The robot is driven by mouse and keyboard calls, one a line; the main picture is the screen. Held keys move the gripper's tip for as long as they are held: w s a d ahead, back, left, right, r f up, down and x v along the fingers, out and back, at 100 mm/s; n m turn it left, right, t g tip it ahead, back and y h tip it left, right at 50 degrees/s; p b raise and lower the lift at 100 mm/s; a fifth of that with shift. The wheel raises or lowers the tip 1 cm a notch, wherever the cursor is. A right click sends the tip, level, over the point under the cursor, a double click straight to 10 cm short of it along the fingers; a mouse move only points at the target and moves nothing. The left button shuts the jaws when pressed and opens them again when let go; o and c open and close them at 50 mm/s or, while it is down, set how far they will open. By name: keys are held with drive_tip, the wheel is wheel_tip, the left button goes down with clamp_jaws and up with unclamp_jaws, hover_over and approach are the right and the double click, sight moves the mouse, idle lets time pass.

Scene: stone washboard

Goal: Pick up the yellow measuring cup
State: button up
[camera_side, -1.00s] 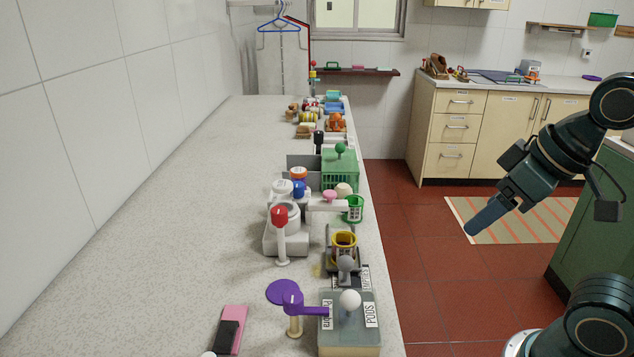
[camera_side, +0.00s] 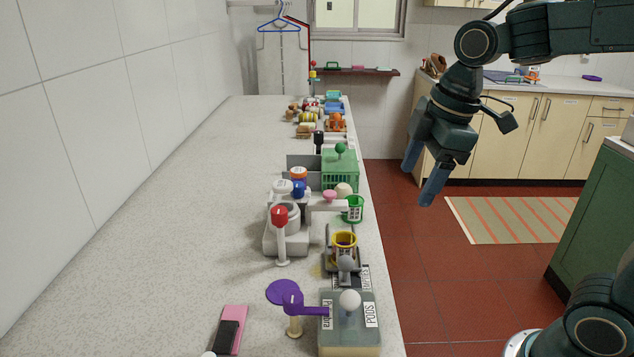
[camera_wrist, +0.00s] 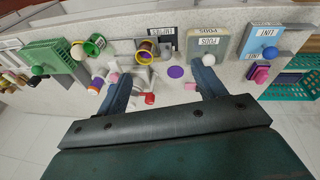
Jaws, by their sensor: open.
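The yellow measuring cup (camera_side: 343,241) stands near the right edge of the counter, behind the grey-knobbed item and in front of the green cup (camera_side: 353,208). In the wrist view the yellow cup (camera_wrist: 145,53) lies beyond my fingertips, between them but closer to the left one. My gripper (camera_side: 420,185) is open and empty. It hangs over the floor to the right of the counter, higher than the cup, with its fingers pointing down. The cup's lower part is partly hidden by the grey knob (camera_side: 346,263) in the side view.
A grey box labelled PODS (camera_side: 350,335) with a white ball knob stands in front of the cup. A purple-topped post (camera_side: 290,300) and a red-knobbed white appliance (camera_side: 281,240) stand to the left. A green basket (camera_side: 340,172) is behind. The counter's left side is clear.

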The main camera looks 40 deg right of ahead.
drive_tip(key=w+f+n+g, duration=0.2)
drive_tip(key=w+n, duration=0.3)
drive_tip(key=w, duration=0.2)
drive_tip(key=n+g, duration=0.1)
drive_tip(key=n, duration=0.6)
hover_over(344, 243)
drive_tip(key=shift+s+a+f, duration=0.1)
drive_tip(key=shift+s+f, duration=0.1)
drive_tip(key=shift+f, duration=1.15)
drive_tip(key=shift+s+f, duration=0.2)
drive_tip(key=shift+f, duration=1.15)
drive_tip(key=shift+s+a+f, duration=0.1)
drive_tip(key=shift+a+f, duration=0.05)
drive_tip(key=shift+f, duration=1.25)
drive_tip(key=shift+s+a+f, duration=0.1)
drive_tip(key=shift+a+f, duration=0.1)
drive_tip(key=shift+f, duration=1.25)
drive_tip(key=shift+a+f, duration=0.15)
drive_tip(key=shift+f, duration=1.25)
drive_tip(key=shift+f, duration=0.1)
drive_tip(key=shift+s+a+f, duration=0.1)
drive_tip(key=shift+a+f, duration=0.05)
drive_tip(key=shift+f, duration=1.1)
drive_tip(key=shift+s+a+f, duration=0.1)
drive_tip(key=shift+a+f, duration=0.05)
drive_tip(key=shift+f, duration=1.1)
drive_tip(key=shift+c, duration=0.2)
drive_tip(key=c, duration=1)
